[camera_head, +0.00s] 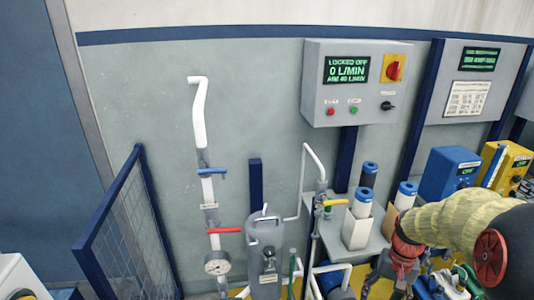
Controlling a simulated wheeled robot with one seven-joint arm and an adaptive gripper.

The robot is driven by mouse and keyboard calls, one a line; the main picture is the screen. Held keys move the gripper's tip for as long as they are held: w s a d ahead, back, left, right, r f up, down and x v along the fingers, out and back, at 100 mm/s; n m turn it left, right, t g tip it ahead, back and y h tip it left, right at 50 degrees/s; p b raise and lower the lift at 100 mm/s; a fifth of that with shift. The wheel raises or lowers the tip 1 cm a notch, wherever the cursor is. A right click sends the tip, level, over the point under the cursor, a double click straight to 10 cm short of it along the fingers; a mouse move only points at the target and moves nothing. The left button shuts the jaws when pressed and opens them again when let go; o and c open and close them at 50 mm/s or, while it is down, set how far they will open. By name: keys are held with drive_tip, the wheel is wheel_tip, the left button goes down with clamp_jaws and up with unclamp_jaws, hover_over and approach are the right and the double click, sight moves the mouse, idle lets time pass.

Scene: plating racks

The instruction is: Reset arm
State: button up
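My arm enters from the right edge with a pale yellow sleeve and a dark link with a red round cap. The sleeve ends at a red wrist part, and my gripper (402,272) hangs below it at the lower right. Its fingers are small and mixed with the clutter behind, so I cannot tell whether they are open or shut, or whether they hold anything.
A grey control box (354,84) reads "LOCKED OFF 0 L/MIN". White piping with a blue lever (211,171), a red lever (225,230) and a gauge (217,263) stands left of a grey tank (265,250). Blue-capped cylinders (363,203) stand near my arm. A blue mesh fence (128,232) is left.

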drive_tip(key=s+a+r+n+t+p, duration=0.1)
drive_tip(key=s+a+r+n+t, duration=0.1)
drive_tip(key=s+a+r, duration=0.4)
drive_tip(key=s+a+r+n+t+p, duration=0.2)
drive_tip(key=s+a+r, duration=0.4)
drive_tip(key=a+r, duration=0.5)
wheel_tip(320, 180, up, 5)
drive_tip(key=shift+s+a+f+n+t+h, duration=0.15)
drive_tip(key=shift+s+a+n+t+h, duration=0.2)
drive_tip(key=shift+n+t, duration=0.65)
drive_tip(key=shift+c, duration=0.5)
